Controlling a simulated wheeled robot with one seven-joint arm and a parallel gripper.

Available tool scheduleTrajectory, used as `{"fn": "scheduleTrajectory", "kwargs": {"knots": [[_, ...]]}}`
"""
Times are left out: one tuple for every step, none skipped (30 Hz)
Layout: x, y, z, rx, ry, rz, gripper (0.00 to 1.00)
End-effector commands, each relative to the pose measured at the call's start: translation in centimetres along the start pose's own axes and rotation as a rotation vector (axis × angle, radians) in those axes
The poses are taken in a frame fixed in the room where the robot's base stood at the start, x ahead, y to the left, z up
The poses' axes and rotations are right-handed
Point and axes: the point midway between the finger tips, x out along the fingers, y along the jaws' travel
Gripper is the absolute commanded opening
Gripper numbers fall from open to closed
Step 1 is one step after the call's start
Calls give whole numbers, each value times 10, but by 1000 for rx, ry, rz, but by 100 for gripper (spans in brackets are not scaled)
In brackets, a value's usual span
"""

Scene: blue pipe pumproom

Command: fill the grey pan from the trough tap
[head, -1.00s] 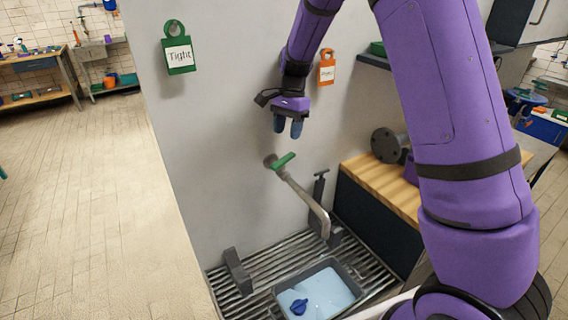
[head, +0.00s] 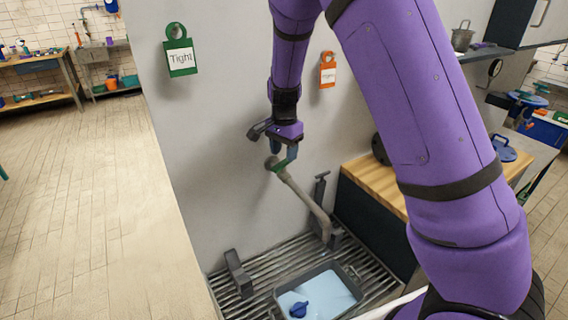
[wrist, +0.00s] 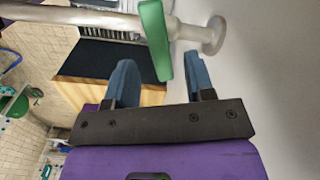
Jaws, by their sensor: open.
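The grey pan (head: 353,272) sits on the slatted trough grate (head: 252,262) below the tap. It holds pale blue water (head: 325,292) and a dark blue object (head: 298,309). The tap (head: 303,197) comes out of the grey wall, its spout bending down toward the pan's far side; I see no stream. My gripper (head: 284,150) is open at the tap's wall end, pointing down in the head view. In the wrist view, the green tap lever (wrist: 155,38) reaches down between my two blue fingers (wrist: 163,68), with a gap on each side. In the head view my fingers partly hide it.
A green "Tight" tag (head: 181,58) and an orange tag (head: 327,70) hang on the wall. A grey block (head: 238,272) stands at the trough's left, a dark upright fitting (head: 319,188) behind the spout. A wooden counter (head: 372,188) lies to the right.

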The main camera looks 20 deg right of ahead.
Motion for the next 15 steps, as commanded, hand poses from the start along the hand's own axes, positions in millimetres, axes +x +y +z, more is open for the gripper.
{"fn": "scheduleTrajectory", "kwargs": {"knots": [[10, 0, 0, 1, -1, 2, 49], [14, 0, 0, 1, 0, 2, 49], [20, 1, 0, 1, -1, 3, 49], [24, 1, 0, 1, -1, 3, 49], [28, 0, 0, 0, -1, 2, 49], [32, 0, 0, 0, -1, 1, 49], [35, 0, 0, 0, -1, 2, 49], [38, 0, 0, 0, -1, 2, 49], [40, 0, 0, 1, -1, 2, 49], [42, 0, 0, 1, -1, 1, 49], [43, 0, 0, 1, -1, 0, 49], [44, 0, 0, 1, 0, 0, 49], [45, 0, 0, 1, 0, -1, 49], [45, 0, 0, 1, 0, -1, 49], [45, 0, 0, 0, 0, -1, 49]]}}
